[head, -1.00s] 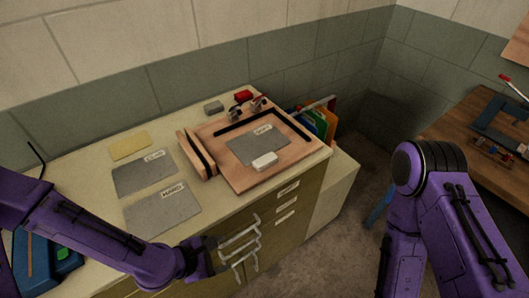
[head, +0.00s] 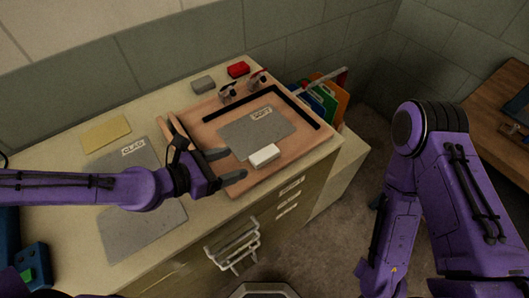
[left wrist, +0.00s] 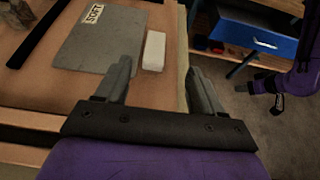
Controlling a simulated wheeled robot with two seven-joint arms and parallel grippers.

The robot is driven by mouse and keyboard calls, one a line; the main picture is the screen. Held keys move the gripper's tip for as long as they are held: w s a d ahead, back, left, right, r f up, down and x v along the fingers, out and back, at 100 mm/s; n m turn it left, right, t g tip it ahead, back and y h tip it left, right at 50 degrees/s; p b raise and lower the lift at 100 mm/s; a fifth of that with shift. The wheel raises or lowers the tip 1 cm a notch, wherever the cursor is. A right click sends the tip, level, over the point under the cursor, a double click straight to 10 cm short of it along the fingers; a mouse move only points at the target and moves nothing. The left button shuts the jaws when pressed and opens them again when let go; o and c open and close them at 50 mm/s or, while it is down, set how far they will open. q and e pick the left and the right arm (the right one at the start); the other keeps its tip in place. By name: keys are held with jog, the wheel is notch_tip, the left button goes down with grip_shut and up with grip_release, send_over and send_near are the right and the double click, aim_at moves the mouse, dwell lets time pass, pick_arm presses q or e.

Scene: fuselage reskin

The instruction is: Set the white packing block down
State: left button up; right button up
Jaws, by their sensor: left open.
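The white packing block (head: 264,156) lies on the wooden board (head: 297,150), at the front edge of the grey sheet labelled SOFT (head: 240,131). It also shows in the left wrist view (left wrist: 154,51), beside the sheet. My left gripper (head: 230,165) is open and empty, just left of the block. In the left wrist view the open fingers (left wrist: 160,82) point toward the block, which is beyond the tips and apart from them. My right arm is at the right of the head view, but its gripper does not show clearly.
A red block (head: 238,69) and a grey block (head: 203,84) sit behind the board. Clamps (head: 228,91) stand at its back edge. A grey sheet labelled CLAD (head: 120,157) and a yellow pad (head: 106,134) lie to the left. Coloured folders (head: 325,97) stand right.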

aim_at(266, 152)
pick_arm(q)
jog(key=shift+s+f, duration=0.2)
jog(key=shift+f, duration=0.25)
jog(key=shift+w+d+f+b, duration=0.2)
jog(key=shift+d+b, duration=0.1)
jog(key=x, duration=0.5)
jog(key=shift+w+a, duration=0.25)
jog(key=shift+w, duration=0.15)
jog(key=shift+w+d, duration=0.15)
jog(key=shift+d, duration=0.25)
jog(key=p+x, duration=0.2)
jog(key=x, duration=0.2)
jog(key=shift+w+d+f, duration=0.1)
jog(key=shift+w, duration=0.1)
jog(key=shift+w+d+f, duration=0.1)
jog(key=c, duration=1.1)
pick_arm(e)
jog(key=shift+r, duration=0.35)
